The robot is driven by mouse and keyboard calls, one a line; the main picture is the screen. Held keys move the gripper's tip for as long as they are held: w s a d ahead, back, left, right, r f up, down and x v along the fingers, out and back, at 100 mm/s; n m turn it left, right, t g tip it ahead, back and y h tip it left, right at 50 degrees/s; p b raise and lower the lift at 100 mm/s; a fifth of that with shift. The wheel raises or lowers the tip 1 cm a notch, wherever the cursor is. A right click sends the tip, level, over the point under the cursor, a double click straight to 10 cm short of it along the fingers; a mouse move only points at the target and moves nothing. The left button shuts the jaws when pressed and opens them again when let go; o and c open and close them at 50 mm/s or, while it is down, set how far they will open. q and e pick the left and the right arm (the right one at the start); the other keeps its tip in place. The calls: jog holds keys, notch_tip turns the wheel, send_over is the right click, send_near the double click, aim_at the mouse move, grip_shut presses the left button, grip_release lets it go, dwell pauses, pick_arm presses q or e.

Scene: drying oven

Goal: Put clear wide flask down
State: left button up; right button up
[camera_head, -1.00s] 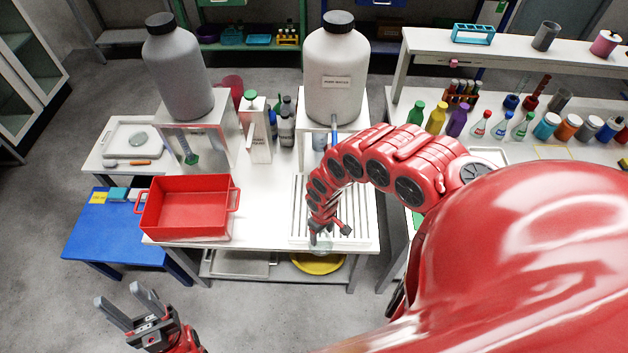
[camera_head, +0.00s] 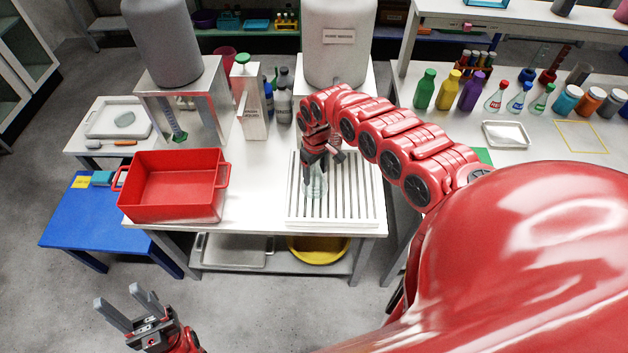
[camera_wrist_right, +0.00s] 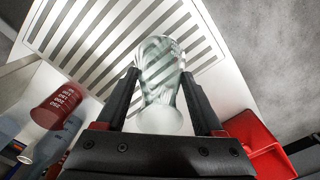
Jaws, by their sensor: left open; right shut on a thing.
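The clear wide flask (camera_wrist_right: 162,75) is see-through glass and sits between the two fingers of my right gripper (camera_wrist_right: 163,95) in the right wrist view. In the head view my right gripper (camera_head: 322,158) is shut on the flask (camera_head: 316,184), which hangs below it over the white slatted drying rack (camera_head: 355,193). I cannot tell whether the flask's base touches the slats. My left gripper (camera_head: 130,312) is open and empty at the lower left, away from the table.
A red tub (camera_head: 175,184) stands left of the rack. Large grey (camera_head: 162,40) and white (camera_head: 338,45) containers stand on raised stands behind. The rack's right side is bare.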

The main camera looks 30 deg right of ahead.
aim_at(314, 174)
jog(key=shift+w+d, duration=0.2)
jog(key=shift+w, duration=0.3)
jog(key=shift+w+d, duration=0.2)
jog(key=shift+w, duration=0.3)
notch_tip(314, 174, down, 2)
jog(key=shift+a+f+p, duration=0.15)
jog(key=shift+f+p, duration=0.1)
jog(key=shift+p, duration=0.15)
jog(key=shift+s+f, duration=0.1)
jog(key=shift+f, duration=0.5)
jog(key=o, duration=1)
jog(key=shift+f, duration=0.1)
jog(key=o, duration=0.5)
